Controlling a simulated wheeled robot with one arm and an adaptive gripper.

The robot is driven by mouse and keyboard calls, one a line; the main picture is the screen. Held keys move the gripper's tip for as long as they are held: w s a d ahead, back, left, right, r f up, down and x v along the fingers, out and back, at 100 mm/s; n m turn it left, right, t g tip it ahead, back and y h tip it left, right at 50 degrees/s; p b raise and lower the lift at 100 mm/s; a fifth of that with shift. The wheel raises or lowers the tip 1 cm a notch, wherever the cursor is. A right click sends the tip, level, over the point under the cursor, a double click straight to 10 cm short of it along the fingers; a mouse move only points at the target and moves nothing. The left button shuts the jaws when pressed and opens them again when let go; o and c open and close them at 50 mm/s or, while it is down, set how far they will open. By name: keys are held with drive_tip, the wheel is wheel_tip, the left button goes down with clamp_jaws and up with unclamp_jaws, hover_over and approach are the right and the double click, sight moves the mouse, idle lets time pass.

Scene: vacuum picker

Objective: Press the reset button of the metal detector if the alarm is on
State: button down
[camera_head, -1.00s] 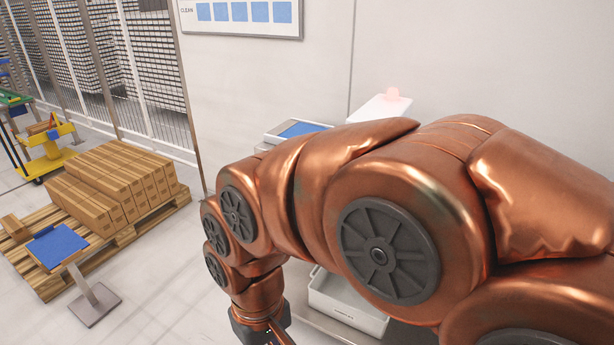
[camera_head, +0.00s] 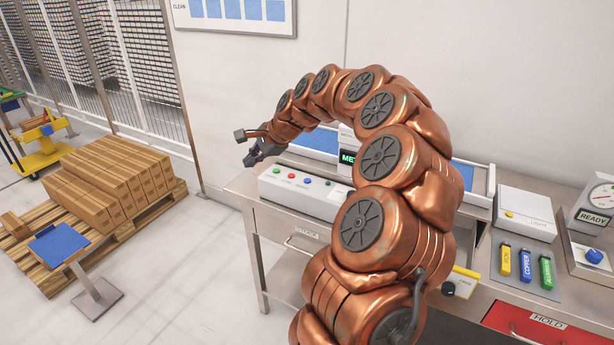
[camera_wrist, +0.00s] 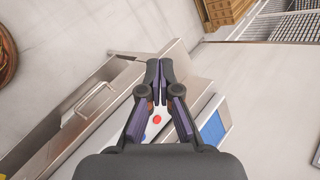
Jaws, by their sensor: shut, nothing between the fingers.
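The metal detector stands at the back counter, partly behind my arm; part of its green-lit display (camera_head: 347,158) shows, with the blue conveyor belt (camera_head: 318,141) beside it. A red button (camera_wrist: 157,119) shows between my fingers in the wrist view. My gripper (camera_head: 249,160) is shut and empty, near the box's left end and apart from it; its closed tips show in the wrist view (camera_wrist: 159,66). I see no alarm lamp now.
Right of my arm are a white light box (camera_head: 524,212), coloured samples (camera_head: 526,265), a READY gauge (camera_head: 594,210) and a red HOLD drawer (camera_head: 530,325). A pallet of cartons (camera_head: 115,185) and a blue-topped stand (camera_head: 58,245) are left. Floor between is clear.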

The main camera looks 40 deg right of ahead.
drive_tip(key=d+f+m+h, duration=0.1)
drive_tip(key=d+m, duration=0.3)
drive_tip(key=d, duration=0.6)
drive_tip(key=m+t+h+p, duration=0.1)
drive_tip(key=m+h, duration=0.1)
drive_tip(key=m, duration=0.2)
hover_over(309, 181)
wheel_tip(309, 181, down, 2)
drive_tip(key=shift+f, duration=0.1)
wheel_tip(309, 181, down, 7)
drive_tip(key=b, duration=0.3)
drive_tip(key=shift+a+f, duration=0.1)
drive_tip(key=shift+f, duration=0.05)
drive_tip(key=shift+f+b, duration=0.3)
drive_tip(key=shift+f, duration=0.4)
drive_tip(key=shift+f, duration=0.1)
drive_tip(key=shift+w+f, duration=0.1)
drive_tip(key=shift+f, duration=0.2)
